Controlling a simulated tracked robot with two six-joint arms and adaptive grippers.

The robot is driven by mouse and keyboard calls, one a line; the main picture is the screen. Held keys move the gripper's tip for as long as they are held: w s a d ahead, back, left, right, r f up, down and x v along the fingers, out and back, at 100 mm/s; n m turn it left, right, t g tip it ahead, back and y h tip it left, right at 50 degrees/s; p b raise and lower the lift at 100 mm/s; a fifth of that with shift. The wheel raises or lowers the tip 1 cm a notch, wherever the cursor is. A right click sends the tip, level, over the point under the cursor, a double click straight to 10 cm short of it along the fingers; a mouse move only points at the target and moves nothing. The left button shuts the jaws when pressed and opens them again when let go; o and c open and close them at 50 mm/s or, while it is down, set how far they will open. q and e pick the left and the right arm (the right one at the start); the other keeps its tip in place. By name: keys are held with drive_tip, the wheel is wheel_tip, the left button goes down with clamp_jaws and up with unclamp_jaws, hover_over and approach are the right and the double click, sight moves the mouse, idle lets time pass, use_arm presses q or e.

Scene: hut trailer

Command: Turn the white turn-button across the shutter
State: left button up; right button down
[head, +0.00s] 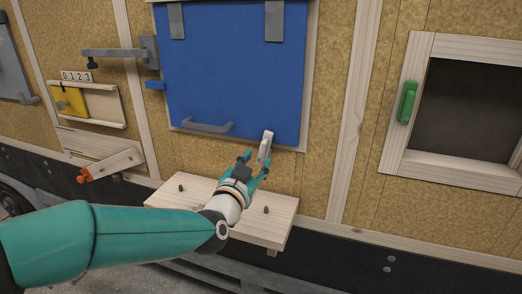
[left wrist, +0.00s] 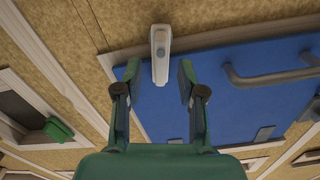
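The white turn-button (head: 265,148) stands nearly upright at the lower edge of the blue shutter (head: 235,75). Its upper end overlaps the blue panel in the head view. My left gripper (head: 254,166) is just at the button. In the left wrist view the turn-button (left wrist: 160,50) reaches between the two open fingertips (left wrist: 160,75), with a gap visible on both sides. That view is upside down, and the button's end there lies over the blue shutter (left wrist: 230,85). Contact with the fingers does not show. My right gripper is in neither view.
A wooden shelf (head: 187,199) with dark pegs juts out below my left gripper. A grey handle (head: 208,127) sits low on the shutter. A grey bracket arm (head: 115,53) stands out at left. A framed opening with a green handle (head: 407,102) is at right.

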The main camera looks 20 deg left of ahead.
sight(259, 155)
use_arm(q)
drive_tip(key=shift+w+d+p, duration=0.1)
drive_tip(key=shift+w+p, duration=0.3)
drive_tip(key=shift+w, duration=1.9)
clamp_jaws()
drive_tip(key=n+b, duration=0.2)
drive_tip(key=b, duration=0.1)
drive_tip(key=shift+f+b, duration=0.25)
drive_tip(key=shift+b, duration=0.05)
drive_tip(key=shift+r+n, duration=0.1)
drive_tip(key=shift+n, duration=0.4)
drive_tip(key=shift+r, duration=0.15)
